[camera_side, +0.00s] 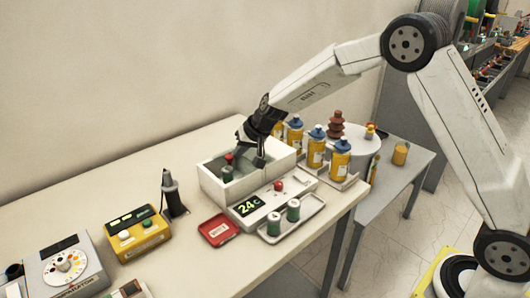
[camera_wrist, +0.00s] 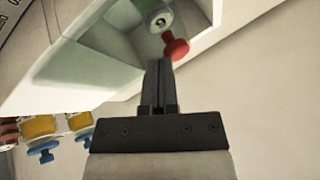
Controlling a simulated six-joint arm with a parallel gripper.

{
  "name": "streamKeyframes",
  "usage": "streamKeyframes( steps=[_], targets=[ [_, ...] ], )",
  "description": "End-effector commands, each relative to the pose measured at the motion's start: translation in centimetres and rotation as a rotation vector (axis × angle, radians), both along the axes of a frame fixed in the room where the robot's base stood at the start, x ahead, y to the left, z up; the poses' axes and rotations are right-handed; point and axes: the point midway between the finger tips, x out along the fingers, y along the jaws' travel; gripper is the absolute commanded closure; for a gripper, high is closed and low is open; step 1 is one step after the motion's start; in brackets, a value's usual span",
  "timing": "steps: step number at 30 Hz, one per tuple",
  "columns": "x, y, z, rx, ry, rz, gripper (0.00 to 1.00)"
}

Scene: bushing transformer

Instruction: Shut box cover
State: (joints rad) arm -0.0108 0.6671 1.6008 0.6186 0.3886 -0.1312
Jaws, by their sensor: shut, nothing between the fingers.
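A white open-topped box (camera_side: 215,187) stands on the table in the side view, with a grey-green inside. My gripper (camera_side: 259,163) points down at the box's opening; its fingers are together and empty. In the wrist view the closed fingers (camera_wrist: 158,66) end close to a red knob (camera_wrist: 176,46); I cannot tell whether they touch it. The box's pale rim and greenish inner faces (camera_wrist: 90,68) also show there. A red-topped item (camera_side: 228,158) shows inside the box at its left. I cannot clearly make out the cover; a greenish, glassy surface may be part of it.
A red dish (camera_side: 218,230) lies front left.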

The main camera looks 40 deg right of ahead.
Motion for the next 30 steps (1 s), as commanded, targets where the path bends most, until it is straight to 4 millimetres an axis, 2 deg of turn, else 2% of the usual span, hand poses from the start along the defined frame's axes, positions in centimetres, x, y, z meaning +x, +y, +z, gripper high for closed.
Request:
streamKeyframes(
  steps=[1, 3, 9, 23, 30],
  targets=[
    [0.0, 1.3, 0.0, 0.0, 0.0, 0.006, 1.0],
    [0.0, 2.6, 0.0, -0.001, 0.0, 0.005, 1.0],
    [-0.1, 5.0, 0.0, 0.001, 0.0, 0.002, 1.0],
    [-0.1, 5.5, -0.1, 0.002, 0.002, 0.003, 1.0],
    [-0.5, 4.4, 0.2, 0.002, 0.002, 0.0, 1.0]
  ],
)
